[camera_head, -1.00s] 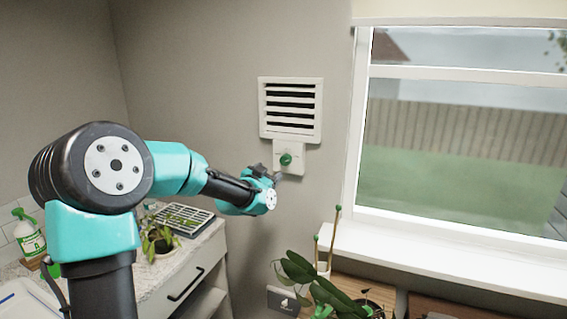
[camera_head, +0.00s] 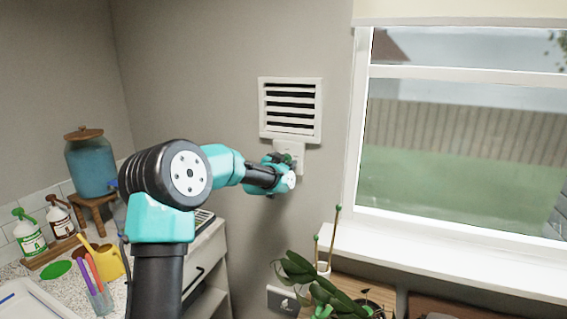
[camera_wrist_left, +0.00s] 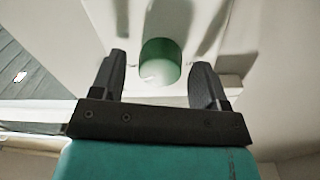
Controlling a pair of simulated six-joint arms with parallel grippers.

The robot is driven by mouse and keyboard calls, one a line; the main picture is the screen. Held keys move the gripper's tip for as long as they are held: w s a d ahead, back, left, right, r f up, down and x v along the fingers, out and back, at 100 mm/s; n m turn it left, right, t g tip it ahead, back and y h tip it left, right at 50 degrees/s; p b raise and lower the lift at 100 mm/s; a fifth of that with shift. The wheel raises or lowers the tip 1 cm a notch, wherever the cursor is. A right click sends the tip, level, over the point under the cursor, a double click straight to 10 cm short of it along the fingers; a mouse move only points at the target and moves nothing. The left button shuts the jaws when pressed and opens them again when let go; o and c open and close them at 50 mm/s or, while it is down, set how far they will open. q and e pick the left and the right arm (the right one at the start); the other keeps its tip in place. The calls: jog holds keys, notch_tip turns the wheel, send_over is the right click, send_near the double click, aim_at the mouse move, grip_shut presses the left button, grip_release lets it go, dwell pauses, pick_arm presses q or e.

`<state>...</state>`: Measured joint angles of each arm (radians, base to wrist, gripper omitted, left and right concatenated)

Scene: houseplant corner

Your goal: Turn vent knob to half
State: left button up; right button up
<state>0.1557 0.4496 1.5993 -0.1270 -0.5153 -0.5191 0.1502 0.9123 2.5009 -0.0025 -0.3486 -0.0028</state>
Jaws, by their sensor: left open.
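The green vent knob (camera_head: 288,158) sits on a white plate (camera_head: 299,150) below the wall vent (camera_head: 290,108). In the head view my left gripper (camera_head: 282,160) is at the knob and partly hides it. In the left wrist view the knob (camera_wrist_left: 160,62) shows between the two dark fingers of my left gripper (camera_wrist_left: 160,75). The fingers are open, one on each side, with a gap to the knob on both sides. I cannot read the knob's setting. My right gripper is not in view.
A window with a white sill (camera_head: 440,265) is at the right. A leafy plant (camera_head: 312,285) with stakes stands below it. At the left, a counter holds spray bottles (camera_head: 30,238), a yellow watering can (camera_head: 103,260) and a blue dispenser (camera_head: 91,165).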

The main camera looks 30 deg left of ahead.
pick_arm(q)
jog(key=c, duration=0.9)
jog(key=shift+n, duration=0.6)
jog(key=n, duration=1.3)
jog(key=shift+a+f, duration=0.1)
jog(key=shift+y, duration=0.4)
